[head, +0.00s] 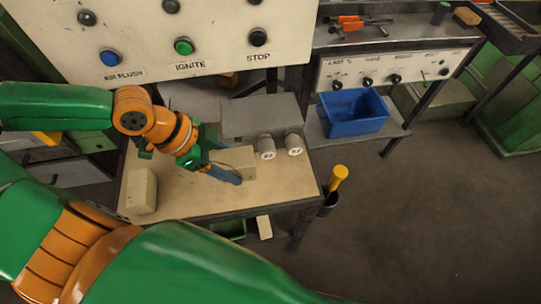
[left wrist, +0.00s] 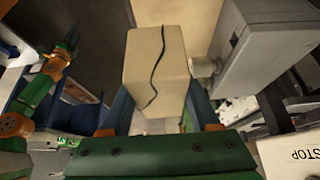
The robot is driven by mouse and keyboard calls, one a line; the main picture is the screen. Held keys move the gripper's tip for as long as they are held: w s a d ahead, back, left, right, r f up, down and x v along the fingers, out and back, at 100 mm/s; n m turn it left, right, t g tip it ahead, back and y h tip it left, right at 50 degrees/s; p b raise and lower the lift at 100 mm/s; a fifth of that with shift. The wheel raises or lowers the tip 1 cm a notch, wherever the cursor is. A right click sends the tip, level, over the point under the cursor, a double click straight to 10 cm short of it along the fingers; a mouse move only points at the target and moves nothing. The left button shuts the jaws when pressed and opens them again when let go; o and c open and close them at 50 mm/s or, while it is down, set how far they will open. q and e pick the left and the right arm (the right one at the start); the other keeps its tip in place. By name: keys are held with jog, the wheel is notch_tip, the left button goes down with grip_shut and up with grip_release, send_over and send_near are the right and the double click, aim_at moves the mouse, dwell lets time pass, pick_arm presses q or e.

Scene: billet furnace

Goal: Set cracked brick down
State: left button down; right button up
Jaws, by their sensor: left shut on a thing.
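The cracked brick (left wrist: 155,65) is a beige block with a dark wavy crack down its face. My left gripper (head: 226,174) is shut on it, with a finger on each side. In the head view the brick (head: 238,157) is partly hidden behind the gripper, over the beige bench top (head: 200,204), close in front of the grey box. I cannot tell whether its underside touches the bench. My right gripper is not in view; a green and orange arm crosses the bottom of the head view.
A second beige block (head: 143,191) stands at the bench's left. A grey box (head: 262,115) with two round fittings (head: 267,147) sits behind the brick. A yellow-handled tool (head: 338,178) is at the right edge. A blue bin (head: 353,113) stands beyond. The front bench top is clear.

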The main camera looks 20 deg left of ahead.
pick_arm(q)
jog(key=shift+w+d+f, duration=0.3)
jog(key=shift+w+d, duration=0.1)
jog(key=shift+d, duration=0.1)
jog(key=shift+w+d+f, duration=0.25)
jog(key=shift+w+d, duration=0.15)
jog(key=shift+d, duration=0.1)
jog(key=w+d+f, duration=0.1)
jog(key=d+f, duration=0.1)
jog(key=w+d+f+p, duration=0.1)
jog(key=w+d+f, duration=0.1)
jog(key=d+f, duration=0.1)
jog(key=w+d+f, duration=0.2)
jog(key=shift+d+f, duration=0.2)
jog(key=shift+f, duration=0.1)
notch_tip(320, 180, down, 3)
jog(key=shift+r+p, duration=0.1)
jog(key=shift+p, duration=0.45)
jog(key=shift+f, duration=0.3)
jog(key=shift+c, duration=0.6)
grip_release()
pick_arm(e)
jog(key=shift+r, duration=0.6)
